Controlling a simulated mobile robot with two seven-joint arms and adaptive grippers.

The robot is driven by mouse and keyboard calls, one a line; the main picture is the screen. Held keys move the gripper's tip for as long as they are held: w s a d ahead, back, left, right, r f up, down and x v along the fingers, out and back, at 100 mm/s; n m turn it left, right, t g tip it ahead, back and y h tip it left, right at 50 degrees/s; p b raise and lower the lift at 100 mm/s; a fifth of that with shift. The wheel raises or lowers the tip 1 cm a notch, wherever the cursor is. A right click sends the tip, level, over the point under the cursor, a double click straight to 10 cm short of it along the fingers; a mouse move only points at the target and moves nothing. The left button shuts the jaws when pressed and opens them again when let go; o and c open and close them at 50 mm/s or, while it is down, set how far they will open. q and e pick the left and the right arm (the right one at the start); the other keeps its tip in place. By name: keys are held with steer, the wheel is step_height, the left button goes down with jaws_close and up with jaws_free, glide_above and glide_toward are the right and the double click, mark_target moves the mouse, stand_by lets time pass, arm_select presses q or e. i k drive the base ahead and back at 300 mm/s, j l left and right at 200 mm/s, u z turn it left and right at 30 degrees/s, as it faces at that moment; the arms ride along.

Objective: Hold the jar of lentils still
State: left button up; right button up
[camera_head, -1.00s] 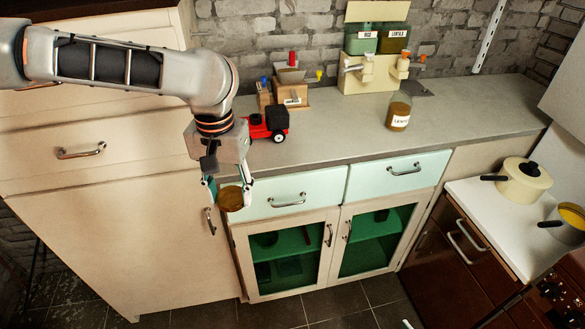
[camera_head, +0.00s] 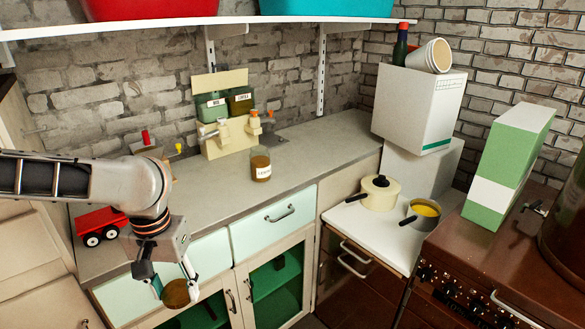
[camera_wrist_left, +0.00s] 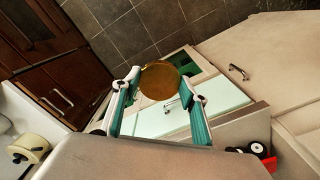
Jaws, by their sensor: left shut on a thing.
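My left gripper (camera_head: 175,283) is at the lower left in the head view, pointing down in front of the counter's cabinets. It is shut on the jar of lentils (camera_head: 177,296), which shows as a round, orange-brown end between the fingers. In the left wrist view, the jar (camera_wrist_left: 160,80) sits between the two teal finger pads; no label shows on it. The jar hangs in the air, clear of the counter (camera_head: 215,185). A similar glass jar (camera_head: 261,168) with brown contents and a white label stands on the counter. My right gripper is not in view.
A red toy vehicle (camera_head: 100,226) is on the counter's left end. A dispenser unit (camera_head: 229,135) stands against the brick wall. A cream pot (camera_head: 380,192) and a yellow-filled pan (camera_head: 424,211) are at right. The counter's middle is largely bare.

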mark_target(260, 158)
steer(key=i+z, duration=0.1)
steer(key=z, duration=0.65)
steer(key=i+j+z, duration=0.1)
steer(key=z, duration=0.25)
steer(key=i+j, duration=0.6)
steer(key=j, duration=0.2)
steer(key=k+j, duration=0.15)
steer(key=j, duration=0.25)
